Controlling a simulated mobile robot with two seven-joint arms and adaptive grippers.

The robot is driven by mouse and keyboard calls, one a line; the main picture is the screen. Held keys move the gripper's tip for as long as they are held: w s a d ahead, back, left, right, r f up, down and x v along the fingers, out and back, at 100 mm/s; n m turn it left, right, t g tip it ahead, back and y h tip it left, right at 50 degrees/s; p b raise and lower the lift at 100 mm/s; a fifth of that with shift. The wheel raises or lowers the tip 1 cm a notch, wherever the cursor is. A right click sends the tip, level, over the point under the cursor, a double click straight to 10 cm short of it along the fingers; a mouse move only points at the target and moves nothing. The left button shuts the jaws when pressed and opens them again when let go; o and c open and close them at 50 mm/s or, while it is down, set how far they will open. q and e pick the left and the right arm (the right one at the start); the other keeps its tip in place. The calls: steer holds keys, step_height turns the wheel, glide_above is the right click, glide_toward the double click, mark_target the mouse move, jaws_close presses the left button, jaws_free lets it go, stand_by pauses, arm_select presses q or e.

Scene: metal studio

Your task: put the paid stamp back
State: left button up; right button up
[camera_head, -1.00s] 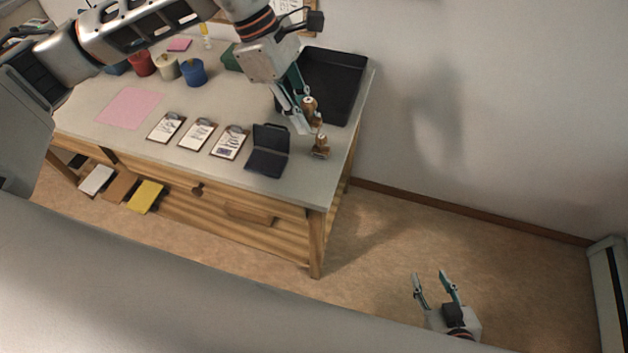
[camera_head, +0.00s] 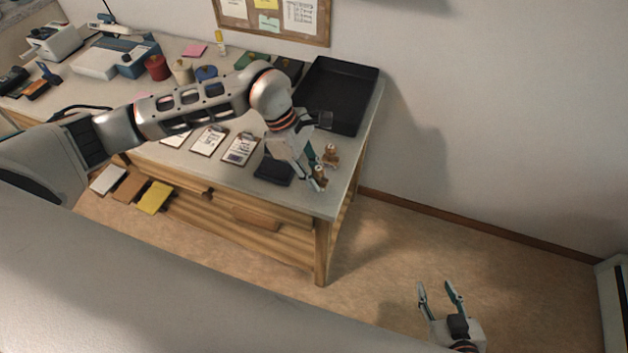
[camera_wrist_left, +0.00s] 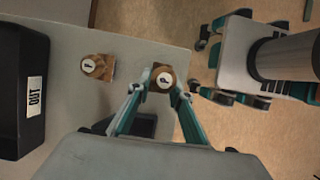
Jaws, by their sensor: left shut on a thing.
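My left gripper (camera_head: 317,180) is shut on a wooden stamp (camera_head: 319,176) near the front right of the table. The held stamp (camera_wrist_left: 162,78) shows between the fingertips in the left wrist view, its top bearing a round white label with a dark mark. A second, similar stamp (camera_head: 331,156) stands on the table just behind it; it also shows in the left wrist view (camera_wrist_left: 97,66). I cannot read which one is the paid stamp, nor tell whether the held one touches the table. My right gripper (camera_head: 441,293) is open and empty, low over the floor.
The table (camera_head: 310,200) ends close to the held stamp. A black ink pad case (camera_head: 270,170) lies left of it, partly behind my arm. A black tray (camera_head: 340,95), labelled OUT in the left wrist view (camera_wrist_left: 35,97), is behind. Clipboards (camera_head: 240,148) lie left.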

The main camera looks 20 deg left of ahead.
arm_select(q)
step_height(320, 180, down, 2)
steer(key=shift+f, duration=0.35)
steer(key=shift+f, duration=0.1)
steer(key=o, duration=1)
steer(key=shift+o, duration=0.2)
steer(key=shift+r, duration=0.3)
steer(key=b+v, duration=0.1)
steer(key=v, duration=1)
steer(key=shift+a+r, duration=0.2)
steer(key=shift+r, duration=0.15)
